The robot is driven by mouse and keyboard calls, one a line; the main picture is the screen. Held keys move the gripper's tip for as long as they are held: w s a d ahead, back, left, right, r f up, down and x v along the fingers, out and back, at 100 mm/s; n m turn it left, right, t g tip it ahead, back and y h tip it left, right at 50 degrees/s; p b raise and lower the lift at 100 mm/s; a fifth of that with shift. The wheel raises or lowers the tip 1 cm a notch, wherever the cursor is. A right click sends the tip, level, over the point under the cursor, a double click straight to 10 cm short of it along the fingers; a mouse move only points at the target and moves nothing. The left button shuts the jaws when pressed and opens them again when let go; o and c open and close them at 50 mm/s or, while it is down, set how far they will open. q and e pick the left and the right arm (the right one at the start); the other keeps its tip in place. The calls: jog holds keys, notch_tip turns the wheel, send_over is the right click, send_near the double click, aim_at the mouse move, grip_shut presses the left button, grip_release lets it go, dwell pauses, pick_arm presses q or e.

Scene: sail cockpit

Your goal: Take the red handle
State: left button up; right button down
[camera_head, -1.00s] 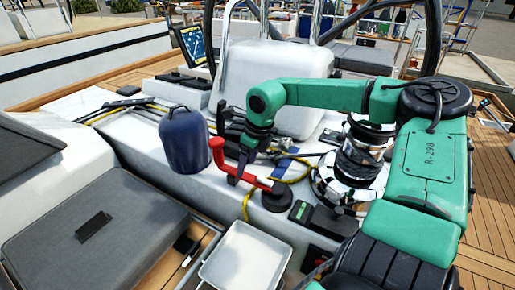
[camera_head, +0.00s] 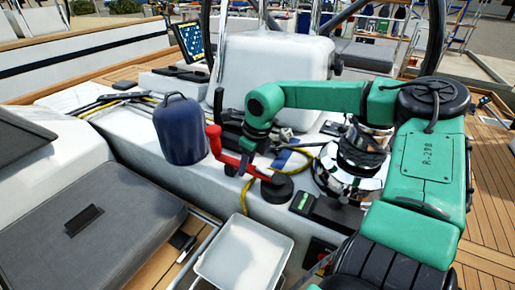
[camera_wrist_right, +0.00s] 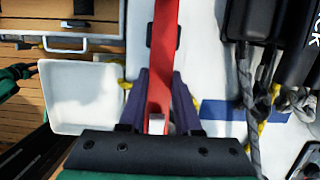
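The red handle (camera_head: 214,139) is a crank with an upright grip at its left end. A red bar runs from it to a round black base (camera_head: 277,188) on the white cockpit moulding. My right gripper (camera_head: 243,168) reaches down at the bar from above, partly hidden behind it in the head view. In the right wrist view, the red bar (camera_wrist_right: 165,60) runs between the two dark fingers of my right gripper (camera_wrist_right: 160,80), with one finger close on each side. Whether both fingers press on it is unclear. My left gripper does not show.
A dark blue rounded container (camera_head: 180,130) stands just left of the handle. A white tray (camera_head: 243,256) is in front, and a chrome winch (camera_head: 352,165) is to the right. Yellow and dark ropes lie around the base. A grey cushion (camera_head: 85,225) fills the lower left.

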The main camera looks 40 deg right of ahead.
jog(key=shift+r, duration=0.1)
jog(key=shift+w+p+v, duration=0.2)
jog(key=shift+p+v, duration=0.35)
jog(key=shift+v, duration=0.25)
jog(key=shift+w+p+v, duration=0.15)
jog(key=shift+p+v, duration=0.35)
jog(key=shift+v, duration=0.3)
jog(key=shift+w+p+v, duration=0.2)
jog(key=shift+p+v, duration=0.35)
jog(key=shift+v, duration=0.25)
